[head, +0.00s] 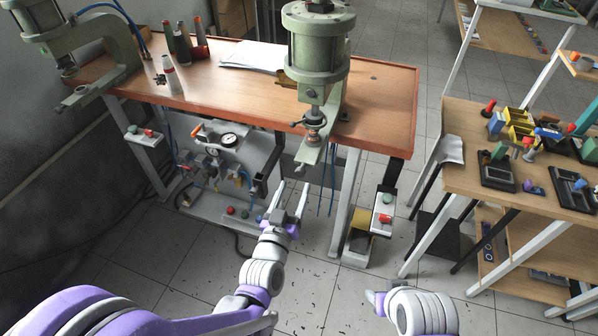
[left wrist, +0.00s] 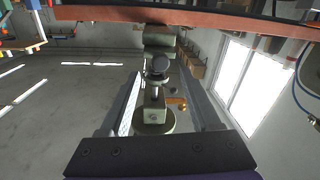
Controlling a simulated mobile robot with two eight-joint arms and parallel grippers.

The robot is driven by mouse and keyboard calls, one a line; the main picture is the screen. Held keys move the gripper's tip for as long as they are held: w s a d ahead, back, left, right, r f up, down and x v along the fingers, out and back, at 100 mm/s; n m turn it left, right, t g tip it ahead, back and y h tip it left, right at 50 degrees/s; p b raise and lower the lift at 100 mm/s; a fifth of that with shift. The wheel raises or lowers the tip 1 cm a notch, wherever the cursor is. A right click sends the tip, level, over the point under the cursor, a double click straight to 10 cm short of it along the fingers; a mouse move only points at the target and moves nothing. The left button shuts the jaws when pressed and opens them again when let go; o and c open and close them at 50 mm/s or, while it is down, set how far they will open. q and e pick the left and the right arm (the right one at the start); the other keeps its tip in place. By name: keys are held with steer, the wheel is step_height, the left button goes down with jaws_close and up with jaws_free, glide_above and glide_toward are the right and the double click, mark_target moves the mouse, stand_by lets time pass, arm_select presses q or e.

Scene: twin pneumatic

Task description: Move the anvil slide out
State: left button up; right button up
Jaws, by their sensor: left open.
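The green right-hand press (head: 318,45) stands at the bench's front edge. Its small anvil part (head: 314,137) sits on the lower arm of the frame, under the ram, with an orange knob (head: 294,124) at its left. My left gripper (head: 291,192) is open, fingers pointing up toward the lower arm from the front and below. In the left wrist view, the press underside with a round disc (left wrist: 154,126) and the orange knob (left wrist: 177,101) appears between the two spread fingers (left wrist: 158,90); contact cannot be told. My right arm shows at the lower right; its gripper (head: 376,302) is only partly visible.
A second press (head: 90,45) stands on the bench's left end. A cluttered side table (head: 466,125) stands right.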

mark_target(299, 174)
arm_select(q)
steer(key=x, duration=0.6)
steer(key=shift+w+p, duration=0.25)
steer(key=shift+p, duration=0.1)
jaws_close()
stand_by(1.1)
